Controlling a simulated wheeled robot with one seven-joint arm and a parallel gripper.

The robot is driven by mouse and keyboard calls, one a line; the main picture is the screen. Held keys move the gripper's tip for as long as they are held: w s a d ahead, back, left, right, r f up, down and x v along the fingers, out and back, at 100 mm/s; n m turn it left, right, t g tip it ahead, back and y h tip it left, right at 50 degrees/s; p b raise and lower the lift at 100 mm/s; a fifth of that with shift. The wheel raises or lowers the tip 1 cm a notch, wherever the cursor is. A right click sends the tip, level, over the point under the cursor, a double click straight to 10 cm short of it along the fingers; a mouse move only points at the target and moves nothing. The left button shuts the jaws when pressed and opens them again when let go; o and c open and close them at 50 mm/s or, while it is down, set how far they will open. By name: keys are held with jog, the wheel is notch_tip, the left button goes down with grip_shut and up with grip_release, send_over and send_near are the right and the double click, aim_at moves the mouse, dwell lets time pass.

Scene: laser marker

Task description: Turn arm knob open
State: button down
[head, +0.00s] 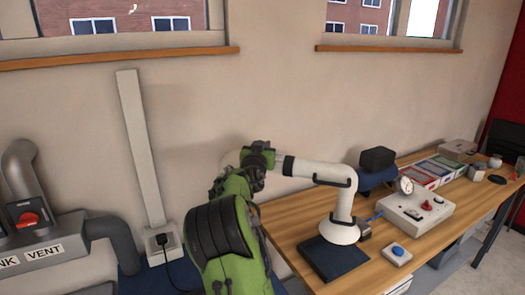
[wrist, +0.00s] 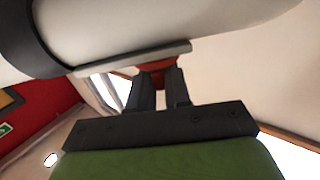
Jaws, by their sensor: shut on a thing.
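The arm knob (wrist: 158,75) is a small red piece under a pale plate on the underside of the white arm (wrist: 120,25). In the wrist view only part of it shows, between the dark fingers. My gripper (wrist: 162,82) is shut on the knob from below. In the head view the white arm (head: 317,170) rises from a rounded base on a dark plate and reaches left to my green arm. The knob and my fingertips cannot be made out there.
The wooden table (head: 288,215) holds a control box (head: 415,212) with a gauge and a small box with a blue button (head: 397,251). A grey vent unit with a red knob (head: 28,219) stands at far left. A wall socket (head: 162,240) is behind my arm.

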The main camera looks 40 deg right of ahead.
jog(key=n+t+y, duration=0.1)
jog(key=n+t+y+b, duration=0.1)
jog(key=t+y, duration=0.1)
jog(key=n+t+y+b, duration=0.1)
jog(key=n, duration=0.1)
jog(key=shift+s+d+t+y, duration=0.3)
jog(key=shift+s+d+t, duration=0.1)
jog(key=n+t+y, duration=0.1)
jog(key=y, duration=0.1)
jog(key=n+t+y, duration=0.1)
jog(key=n+y, duration=0.1)
jog(key=shift+d+r, duration=0.1)
jog(key=shift+d, duration=0.1)
jog(key=n+y+p, duration=0.1)
jog(key=y+p, duration=0.1)
jog(key=p, duration=0.1)
jog(key=n+t+y+p, duration=0.1)
jog(key=n+y+p, duration=0.1)
jog(key=p, duration=0.1)
jog(key=shift+d+r+y, duration=0.1)
jog(key=shift+r+y, duration=0.1)
jog(key=shift+y, duration=0.1)
jog(key=n+y+p, duration=0.1)
jog(key=p, duration=0.2)
jog(key=shift+y+p, duration=0.4)
jog(key=shift+p, duration=0.5)
jog(key=shift+f+n+y+p, duration=0.2)
jog(key=shift+n+y+p, duration=0.5)
jog(key=shift+p, duration=0.5)
